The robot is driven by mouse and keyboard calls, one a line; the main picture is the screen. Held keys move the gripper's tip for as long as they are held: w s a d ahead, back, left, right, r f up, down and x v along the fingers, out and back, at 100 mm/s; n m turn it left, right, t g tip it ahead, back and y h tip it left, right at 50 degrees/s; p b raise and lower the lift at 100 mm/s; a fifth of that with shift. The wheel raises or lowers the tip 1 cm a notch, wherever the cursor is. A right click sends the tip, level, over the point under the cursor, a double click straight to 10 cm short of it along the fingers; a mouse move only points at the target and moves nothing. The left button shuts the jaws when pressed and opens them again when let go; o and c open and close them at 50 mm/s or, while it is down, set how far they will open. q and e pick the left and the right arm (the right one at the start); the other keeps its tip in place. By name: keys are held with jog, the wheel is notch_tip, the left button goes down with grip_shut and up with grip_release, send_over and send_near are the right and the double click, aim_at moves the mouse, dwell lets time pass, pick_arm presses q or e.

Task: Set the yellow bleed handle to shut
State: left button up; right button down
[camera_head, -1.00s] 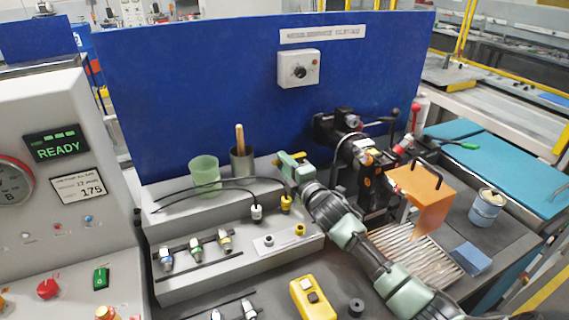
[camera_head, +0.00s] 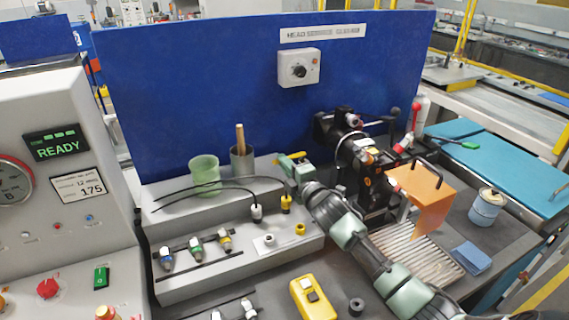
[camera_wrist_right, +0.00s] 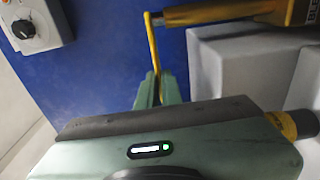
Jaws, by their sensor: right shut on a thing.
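The yellow bleed handle (camera_wrist_right: 152,45) shows in the right wrist view as a thin yellow bar. Its upper end bends over to a grey rod and a yellow block (camera_wrist_right: 292,12) with partly cut-off lettering. My right gripper (camera_wrist_right: 159,88) is shut on the lower part of the handle. In the head view my right gripper (camera_head: 285,161) is at the back of the grey stepped bench, in front of the blue panel. A bit of yellow shows beside its fingers there; the handle's setting is hard to read. My left gripper is not in view.
A green cup (camera_head: 204,176) and a grey cup (camera_head: 242,161) with a wooden stick stand left of the gripper. Black hoses cross the bench near it. A black machine (camera_head: 372,175) with an orange guard (camera_head: 424,198) stands right of my arm.

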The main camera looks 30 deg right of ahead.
dwell(0.8)
jog(key=shift+s+d+r+n+y+p, duration=0.2)
jog(key=shift+s+n+y+p, duration=0.25)
jog(key=shift+n+y, duration=0.35)
jog(key=shift+s+d+f+n+g+y, duration=0.1)
jog(key=shift+s+n+g+y, duration=0.25)
jog(key=shift+y, duration=0.45)
jog(key=shift+s+d+f+n+g+y, duration=0.1)
jog(key=shift+n+y, duration=0.35)
jog(key=shift+y, duration=0.35)
jog(key=c, duration=1.6)
grip_release()
jog(key=shift+a, duration=0.15)
